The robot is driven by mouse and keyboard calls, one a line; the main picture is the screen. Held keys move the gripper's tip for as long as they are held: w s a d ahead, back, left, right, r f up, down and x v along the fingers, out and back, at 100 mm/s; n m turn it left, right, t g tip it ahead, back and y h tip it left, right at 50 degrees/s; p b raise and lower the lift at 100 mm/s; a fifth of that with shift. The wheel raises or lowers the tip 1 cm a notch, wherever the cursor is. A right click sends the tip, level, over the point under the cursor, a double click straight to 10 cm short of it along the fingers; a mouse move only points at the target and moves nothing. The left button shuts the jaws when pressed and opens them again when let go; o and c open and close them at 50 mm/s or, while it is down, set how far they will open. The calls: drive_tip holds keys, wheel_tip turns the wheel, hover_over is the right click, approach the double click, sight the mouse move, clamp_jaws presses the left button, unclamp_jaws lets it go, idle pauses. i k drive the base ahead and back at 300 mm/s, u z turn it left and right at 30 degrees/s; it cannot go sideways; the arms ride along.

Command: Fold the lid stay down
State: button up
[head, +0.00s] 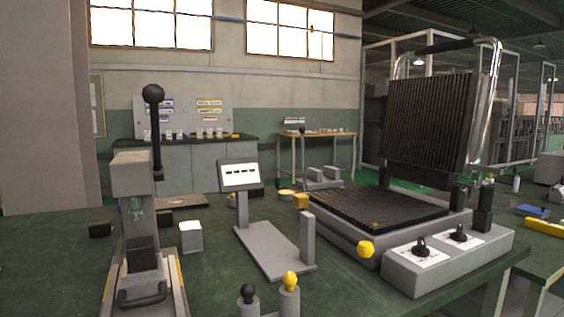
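A contact-grill-like heating unit (340,230) stands on the right of the green table. Its ribbed lower plate (375,207) lies flat and bare. Its ribbed lid (430,122) is raised nearly upright at the back. A shiny bent tube handle (490,100) runs up the lid's right side and over its top. Short black upright parts (484,208) stand at the right edge of the lower plate. I cannot tell which part is the lid stay. My gripper is not in view.
A control box (445,268) with two black knobs sits in front of the unit. A lever press (140,225), a white cube (191,236), a bracket with a small display (240,176), and yellow and black ball knobs (290,282) stand to the left. The table (60,265) is clear at far left.

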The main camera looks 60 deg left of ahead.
sight(302, 129)
drive_tip(key=u, duration=1.6)
